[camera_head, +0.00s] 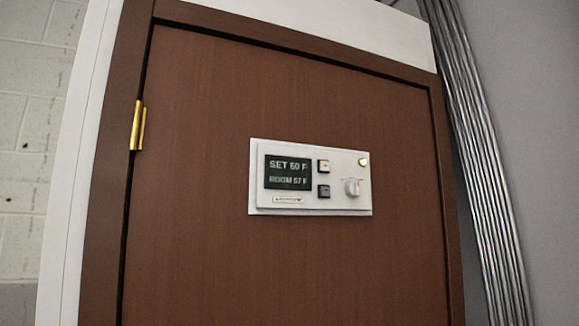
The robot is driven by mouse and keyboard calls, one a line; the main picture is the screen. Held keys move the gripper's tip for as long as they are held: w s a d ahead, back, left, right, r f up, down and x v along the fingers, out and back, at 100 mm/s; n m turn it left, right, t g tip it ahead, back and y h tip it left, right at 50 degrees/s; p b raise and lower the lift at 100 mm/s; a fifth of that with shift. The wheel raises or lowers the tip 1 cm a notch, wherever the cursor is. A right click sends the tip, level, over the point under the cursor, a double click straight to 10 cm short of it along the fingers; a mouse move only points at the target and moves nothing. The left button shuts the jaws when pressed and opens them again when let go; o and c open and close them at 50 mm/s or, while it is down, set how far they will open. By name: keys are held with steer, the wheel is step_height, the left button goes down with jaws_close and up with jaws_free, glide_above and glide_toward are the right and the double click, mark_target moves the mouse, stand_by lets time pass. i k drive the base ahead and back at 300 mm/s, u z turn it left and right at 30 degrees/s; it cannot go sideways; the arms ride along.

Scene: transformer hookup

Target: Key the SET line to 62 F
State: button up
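A white thermostat panel (335,200) is mounted on a brown door. Its dark display (288,172) reads SET 60 F on the upper line and what looks like ROOM 67 F on the lower line. To the right of the display are a light upper button (323,166) and a dark lower button (324,191); their markings are too small to read. A white round knob (352,187) sits at the panel's right, below a small yellowish lamp (363,162). My gripper is not in view.
The brown door (200,240) has a brass hinge (138,126) on its left side and a brown frame around it. Metal conduits (480,160) run down the right. A pale block wall (30,110) is at the left. Nothing stands in front of the panel.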

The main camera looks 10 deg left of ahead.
mark_target(324, 165)
steer(key=u, duration=1.8)
steer(key=k, duration=1.1)
steer(key=z, duration=1.2)
steer(key=i, duration=0.5)
